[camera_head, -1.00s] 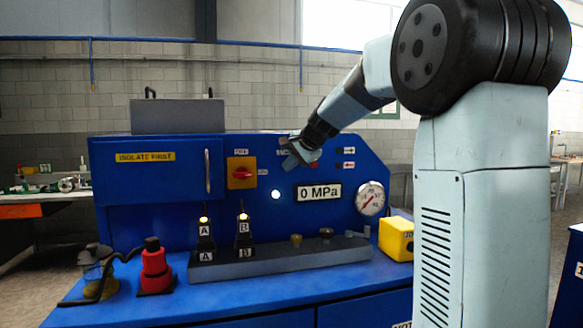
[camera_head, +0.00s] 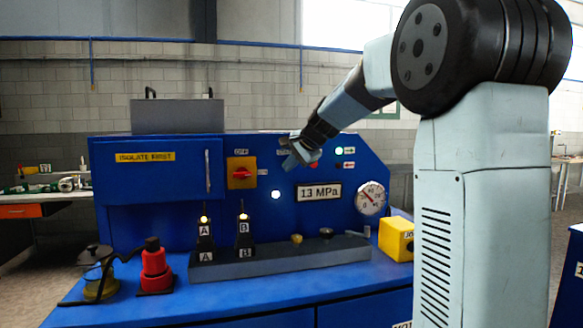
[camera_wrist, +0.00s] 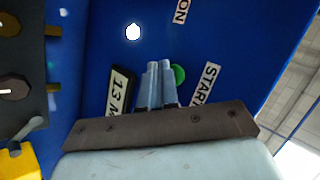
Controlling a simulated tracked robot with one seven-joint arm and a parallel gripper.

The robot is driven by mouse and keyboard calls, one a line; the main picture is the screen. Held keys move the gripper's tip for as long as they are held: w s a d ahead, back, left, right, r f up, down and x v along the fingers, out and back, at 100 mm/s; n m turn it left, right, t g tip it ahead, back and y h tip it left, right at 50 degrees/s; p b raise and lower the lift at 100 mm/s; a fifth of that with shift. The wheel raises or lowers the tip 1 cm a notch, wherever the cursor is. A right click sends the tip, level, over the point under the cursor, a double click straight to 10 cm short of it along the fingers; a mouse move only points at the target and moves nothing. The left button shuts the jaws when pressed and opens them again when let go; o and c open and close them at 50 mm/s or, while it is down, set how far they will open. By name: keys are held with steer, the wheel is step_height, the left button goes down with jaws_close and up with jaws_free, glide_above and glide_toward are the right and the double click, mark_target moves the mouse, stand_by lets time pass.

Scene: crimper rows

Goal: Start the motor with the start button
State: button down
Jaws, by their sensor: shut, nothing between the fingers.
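The start button (camera_wrist: 179,75) is a green disc on the blue panel, beside a START label (camera_wrist: 206,83) in the wrist view. My fingers partly cover it there. My gripper (camera_wrist: 159,66) is shut and empty, its two fingertips side by side at the button's edge. Whether they touch it I cannot tell. In the head view my gripper (camera_head: 291,162) is up against the panel, above the pressure display (camera_head: 319,192), and the button is hidden behind it. The display reads 13 MPa. A green lamp (camera_head: 339,151) glows bright at the panel's right.
A red lamp (camera_head: 339,165) sits below the green one. A round gauge (camera_head: 371,198) is right of the display. A red rotary switch (camera_head: 241,173) on a yellow plate and a lit white lamp (camera_head: 276,195) are to the left. A yellow box (camera_head: 396,240) stands at the bench's right.

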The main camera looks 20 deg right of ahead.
steer(key=shift+s, duration=0.65)
steer(key=shift+s, duration=2.5)
steer(key=s+f+n+g+h, duration=0.1)
steer(key=s+f+n, duration=0.2)
steer(key=s, duration=0.8)
steer(key=s+f+n+g+h, duration=0.1)
steer(key=s+f+n, duration=0.3)
steer(key=s, duration=0.8)
steer(key=s+d+f+n+g+h, duration=0.1)
steer(key=s+f+n, duration=0.3)
steer(key=s, duration=0.8)
steer(key=shift+f+h, duration=0.4)
steer(key=shift+f, duration=0.85)
